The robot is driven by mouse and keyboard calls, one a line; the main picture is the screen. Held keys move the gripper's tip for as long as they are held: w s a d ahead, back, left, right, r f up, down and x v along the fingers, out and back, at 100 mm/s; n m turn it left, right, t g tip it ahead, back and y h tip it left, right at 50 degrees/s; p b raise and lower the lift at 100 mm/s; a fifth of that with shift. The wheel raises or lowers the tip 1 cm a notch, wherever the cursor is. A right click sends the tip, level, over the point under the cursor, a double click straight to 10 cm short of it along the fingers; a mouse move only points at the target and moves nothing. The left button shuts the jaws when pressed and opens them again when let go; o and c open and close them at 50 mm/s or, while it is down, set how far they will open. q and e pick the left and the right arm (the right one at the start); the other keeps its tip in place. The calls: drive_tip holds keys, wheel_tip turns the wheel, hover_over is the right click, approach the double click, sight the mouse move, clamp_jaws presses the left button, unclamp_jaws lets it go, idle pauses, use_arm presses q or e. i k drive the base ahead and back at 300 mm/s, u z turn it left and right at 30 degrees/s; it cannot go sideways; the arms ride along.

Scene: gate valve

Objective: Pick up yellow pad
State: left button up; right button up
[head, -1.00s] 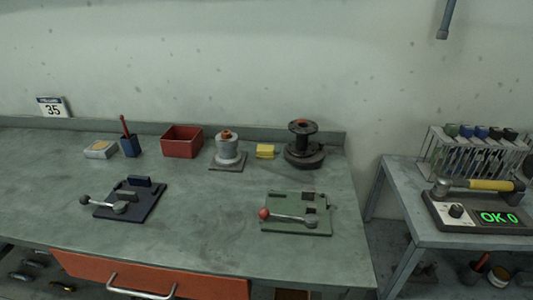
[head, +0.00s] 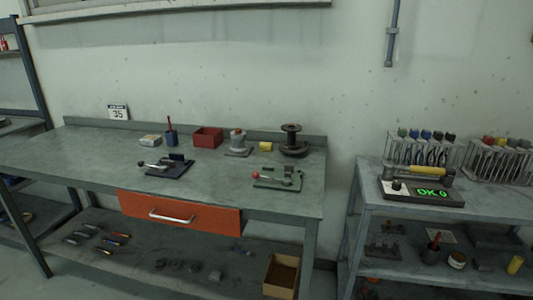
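The yellow pad (head: 265,147) is a small yellow block near the back of the grey workbench (head: 215,175). It lies between a grey cylindrical part on a square base (head: 238,146) and a dark flanged valve body (head: 292,143). Neither of my grippers shows in the head view, so nothing is seen touching the pad.
A red box (head: 208,137), a blue cup (head: 171,137) and two lever fixtures (head: 166,167) (head: 278,178) stand on the bench. An orange drawer (head: 180,213) is below. A side table with a torque tester (head: 420,190) stands at right, across a gap.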

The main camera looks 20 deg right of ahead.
sight(268, 147)
drive_tip(key=u, duration=0.55)
drive_tip(key=i, duration=0.7)
drive_tip(key=u, duration=0.45)
